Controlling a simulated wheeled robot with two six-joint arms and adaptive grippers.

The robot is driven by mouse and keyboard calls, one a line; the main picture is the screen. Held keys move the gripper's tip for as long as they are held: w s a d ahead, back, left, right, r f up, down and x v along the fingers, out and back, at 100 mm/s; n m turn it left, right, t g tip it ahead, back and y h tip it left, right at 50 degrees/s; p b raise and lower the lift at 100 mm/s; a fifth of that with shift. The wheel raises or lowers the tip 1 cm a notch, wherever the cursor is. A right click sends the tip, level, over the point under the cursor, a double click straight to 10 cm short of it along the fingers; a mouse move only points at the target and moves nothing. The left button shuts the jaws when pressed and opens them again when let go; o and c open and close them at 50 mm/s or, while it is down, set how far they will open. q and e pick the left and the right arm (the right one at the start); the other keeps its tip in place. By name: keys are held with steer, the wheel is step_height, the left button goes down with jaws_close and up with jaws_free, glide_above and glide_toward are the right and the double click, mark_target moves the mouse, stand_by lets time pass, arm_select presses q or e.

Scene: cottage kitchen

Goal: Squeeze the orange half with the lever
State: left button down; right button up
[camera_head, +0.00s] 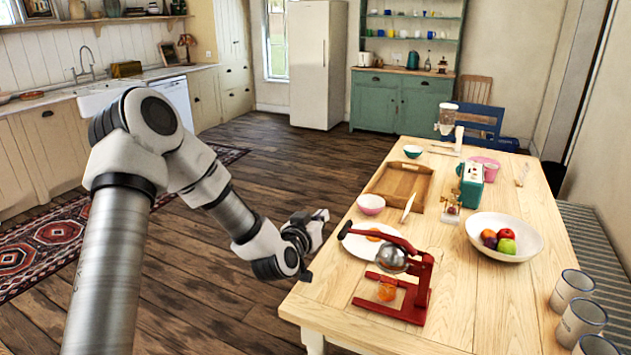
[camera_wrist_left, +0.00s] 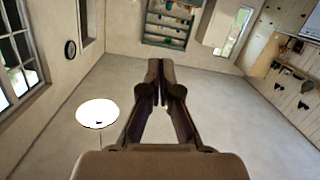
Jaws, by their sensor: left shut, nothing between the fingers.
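The red juicer press (camera_head: 424,290) stands at the near left part of the wooden table. Its red lever (camera_head: 385,237) reaches to the left from the top of the stand. A silver dome (camera_head: 392,258) hangs under the lever. An orange piece (camera_head: 387,291) sits low in the press, below the dome and apart from it. My left gripper (camera_head: 322,215) is just off the table's left edge, left of the lever's end and not touching it. The wrist view shows its fingers (camera_wrist_left: 160,72) together and empty. My right gripper is out of view.
A white plate (camera_head: 355,246) with something orange on it lies behind the lever. Several cups (camera_head: 572,290) line the right edge. The table's near middle is clear.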

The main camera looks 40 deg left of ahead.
arm_select(q)
steer(key=d+m+p, duration=0.1)
steer(key=d+p, duration=0.1)
steer(key=p, duration=0.2)
glide_above(341, 231)
step_height(341, 231, down, 2)
steer(key=shift+s+f+g+h, duration=0.15)
steer(key=shift+g+h, duration=0.25)
steer(key=f, duration=0.1)
steer(key=f+p, duration=0.1)
steer(key=f, duration=0.1)
steer(key=shift+w+f, duration=0.2)
steer(key=shift+f, duration=0.1)
steer(key=shift+w+f, duration=0.1)
steer(key=shift+f, duration=0.35)
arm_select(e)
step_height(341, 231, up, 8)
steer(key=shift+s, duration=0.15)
